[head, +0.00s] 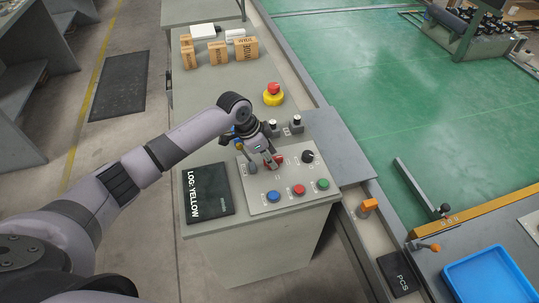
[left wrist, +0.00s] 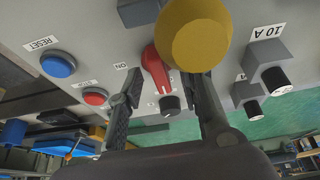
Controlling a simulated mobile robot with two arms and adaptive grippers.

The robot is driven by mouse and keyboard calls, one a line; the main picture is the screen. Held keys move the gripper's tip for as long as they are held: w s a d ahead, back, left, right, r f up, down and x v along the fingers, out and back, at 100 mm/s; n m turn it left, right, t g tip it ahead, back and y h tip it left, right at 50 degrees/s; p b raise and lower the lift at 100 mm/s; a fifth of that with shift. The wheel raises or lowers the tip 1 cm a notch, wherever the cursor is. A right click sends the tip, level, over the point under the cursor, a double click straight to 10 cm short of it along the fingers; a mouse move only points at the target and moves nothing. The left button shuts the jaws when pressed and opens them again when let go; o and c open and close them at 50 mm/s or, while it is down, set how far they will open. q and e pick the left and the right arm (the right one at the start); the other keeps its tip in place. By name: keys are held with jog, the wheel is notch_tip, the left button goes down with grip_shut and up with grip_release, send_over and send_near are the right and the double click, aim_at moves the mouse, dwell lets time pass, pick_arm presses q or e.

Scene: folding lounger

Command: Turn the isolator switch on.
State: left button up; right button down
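The red isolator switch (head: 278,160) is on the grey control panel (head: 262,204), mostly hidden by my gripper in the head view. In the left wrist view the red handle (left wrist: 155,68) carries a white line, and an "ON" label (left wrist: 121,65) sits to its left. The line does not point at that label. My left gripper (head: 264,164) is low over the panel. In the left wrist view its fingers (left wrist: 165,92) are apart, one on each side of the red handle. I cannot tell whether they touch it. My right gripper is in neither view.
A lever with a yellow ball (left wrist: 194,34) stands close to the fingers. Blue (head: 273,197), red (head: 299,190) and green (head: 322,184) buttons and a black knob (head: 308,156) are nearby. A black log book (head: 208,190) lies left; an emergency stop (head: 273,95) stands behind.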

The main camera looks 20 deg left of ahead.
pick_arm(q)
grip_shut()
dwell(0.5)
